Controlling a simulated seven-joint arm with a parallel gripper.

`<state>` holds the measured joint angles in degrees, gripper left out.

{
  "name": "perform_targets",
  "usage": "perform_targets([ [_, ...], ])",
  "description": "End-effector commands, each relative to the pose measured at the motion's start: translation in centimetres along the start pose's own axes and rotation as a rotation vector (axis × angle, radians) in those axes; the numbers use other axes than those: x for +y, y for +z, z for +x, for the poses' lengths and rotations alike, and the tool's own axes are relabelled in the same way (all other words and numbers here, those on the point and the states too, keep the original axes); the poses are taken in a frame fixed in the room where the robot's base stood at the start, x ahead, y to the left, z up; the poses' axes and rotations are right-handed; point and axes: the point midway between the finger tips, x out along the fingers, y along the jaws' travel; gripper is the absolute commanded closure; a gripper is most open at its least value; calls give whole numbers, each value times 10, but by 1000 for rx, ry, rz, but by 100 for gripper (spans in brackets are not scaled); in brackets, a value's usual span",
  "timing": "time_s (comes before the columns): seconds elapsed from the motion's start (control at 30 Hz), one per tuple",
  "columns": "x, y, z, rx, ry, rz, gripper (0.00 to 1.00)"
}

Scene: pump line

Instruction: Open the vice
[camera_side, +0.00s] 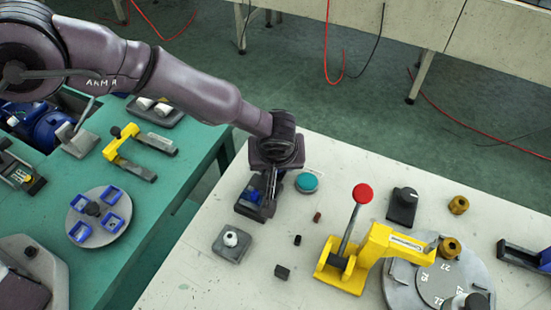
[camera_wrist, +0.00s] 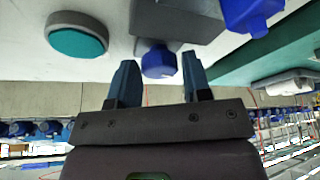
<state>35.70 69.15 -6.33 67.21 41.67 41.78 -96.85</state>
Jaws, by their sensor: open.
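What looks like the vice (camera_side: 249,211) is a dark block with blue parts on the white table, below my gripper (camera_side: 267,192) in the side view. My gripper partly hides it there. In the wrist view a dark grey body, likely the vice (camera_wrist: 185,22), shows at the top with a blue knob (camera_wrist: 158,62) sticking out of it. My gripper's two fingers are open, one on each side of the knob, with gaps visible. I cannot tell whether the fingers reach the knob's depth. Another blue part (camera_wrist: 248,12) shows at the upper right.
A teal round button (camera_side: 307,182) sits close to the right of my gripper. A grey block with a white knob (camera_side: 232,243) stands in front. A yellow toggle clamp (camera_side: 370,255) with a red-topped lever and a round grey plate (camera_side: 445,275) are to the right. Small loose pieces lie between.

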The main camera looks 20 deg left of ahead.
Motion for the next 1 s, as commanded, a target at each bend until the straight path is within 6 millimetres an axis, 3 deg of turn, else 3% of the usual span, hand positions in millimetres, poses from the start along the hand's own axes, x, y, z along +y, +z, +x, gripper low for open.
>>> perform_targets([
  [0.17,0,0,0,0,0,0,55],
  [0.3,0,0,0,0,0,0,88],
  [0.67,0,0,0,-1,16,40,88],
  [1.0,-1,0,0,-2,104,250,88],
])
